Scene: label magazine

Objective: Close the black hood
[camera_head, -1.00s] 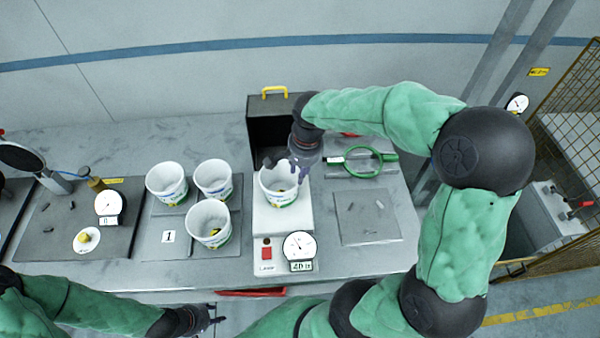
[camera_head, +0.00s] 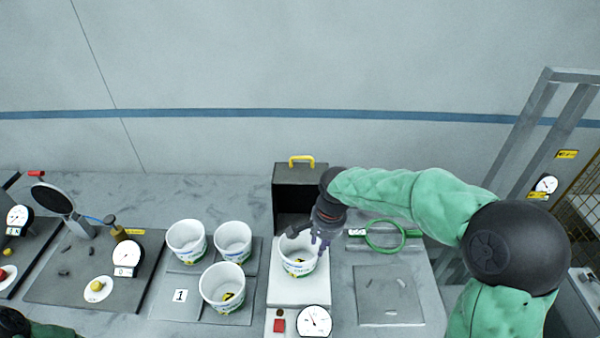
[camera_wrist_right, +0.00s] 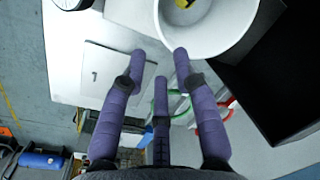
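The black hood (camera_head: 287,176) stands raised at the back of the white laser station (camera_head: 290,290), its yellow handle (camera_head: 301,160) on top. A white cup (camera_head: 290,268) with small dark and yellow pieces inside stands upright on the station before the hood. My right gripper (camera_head: 318,246) is at the cup's right rear rim, in front of the hood. In the right wrist view its purple fingers (camera_wrist_right: 160,70) are spread with nothing between them. The cup (camera_wrist_right: 205,30) is just beyond one fingertip; contact is unclear. The hood (camera_wrist_right: 275,75) is at the right there. My left gripper is out of view.
Three more white cups (camera_head: 222,287) stand left on grey plates. A green ring tool (camera_head: 384,236) lies right of my right gripper. A grey plate (camera_head: 388,296) with small pieces is at the right. A gauge (camera_head: 315,321) and red button (camera_head: 279,325) are at the station's front.

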